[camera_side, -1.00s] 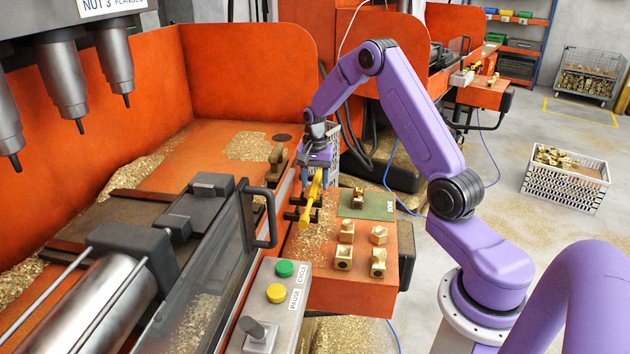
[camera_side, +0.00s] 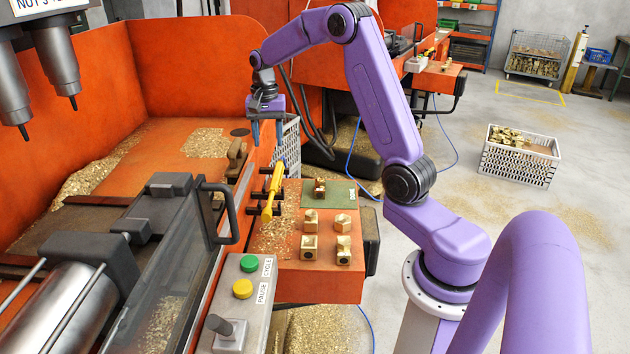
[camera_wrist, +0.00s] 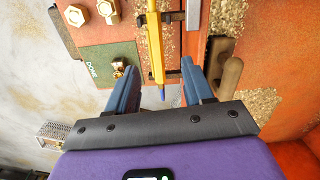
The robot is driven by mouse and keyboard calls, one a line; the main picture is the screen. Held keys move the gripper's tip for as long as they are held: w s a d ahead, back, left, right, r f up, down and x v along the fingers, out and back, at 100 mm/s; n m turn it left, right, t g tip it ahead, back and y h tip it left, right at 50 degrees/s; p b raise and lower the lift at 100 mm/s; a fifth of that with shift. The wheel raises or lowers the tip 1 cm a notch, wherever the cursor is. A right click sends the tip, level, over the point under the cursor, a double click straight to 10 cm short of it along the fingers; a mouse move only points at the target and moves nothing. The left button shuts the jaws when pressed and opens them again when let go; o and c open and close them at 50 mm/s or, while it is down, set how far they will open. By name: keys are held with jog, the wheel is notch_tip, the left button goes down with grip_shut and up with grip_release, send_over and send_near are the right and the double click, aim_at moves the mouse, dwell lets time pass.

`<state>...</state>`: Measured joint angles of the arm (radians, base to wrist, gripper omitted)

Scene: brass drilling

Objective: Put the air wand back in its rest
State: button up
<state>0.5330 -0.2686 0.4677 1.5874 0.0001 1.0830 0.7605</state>
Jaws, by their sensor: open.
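The yellow air wand (camera_side: 274,190) lies in the dark pegs of its rest (camera_side: 267,200) along the left side of the orange shelf. In the wrist view the wand (camera_wrist: 155,45) lies across the dark rest bars (camera_wrist: 170,17), its blue tip toward my gripper. My gripper (camera_side: 267,143) is raised above the far end of the wand, apart from it. In the wrist view my gripper's blue fingers (camera_wrist: 164,75) stand wide apart with nothing held between them.
Several brass fittings (camera_side: 310,247) stand on the orange shelf (camera_side: 290,282). One sits on the green DONE mat (camera_side: 337,194). The machine's door handle (camera_side: 226,215) stands left of the wand. A white crate (camera_side: 515,165) is on the floor at right.

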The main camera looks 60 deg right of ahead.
jog(key=s+a+r+n, duration=0.1)
jog(key=s+a+n, duration=0.55)
jog(key=a, duration=0.35)
jog(key=s+a+r+n, duration=0.1)
jog(key=s+a+n, duration=0.55)
jog(key=a, duration=0.35)
jog(key=s+a+f+n, duration=0.1)
jog(key=s+n, duration=0.4)
jog(key=s, duration=0.5)
jog(key=s+a+n, duration=0.1)
jog(key=s+n, duration=0.5)
jog(key=s, duration=0.5)
jog(key=shift+s+a+f, duration=0.2)
jog(key=shift+a+f, duration=0.15)
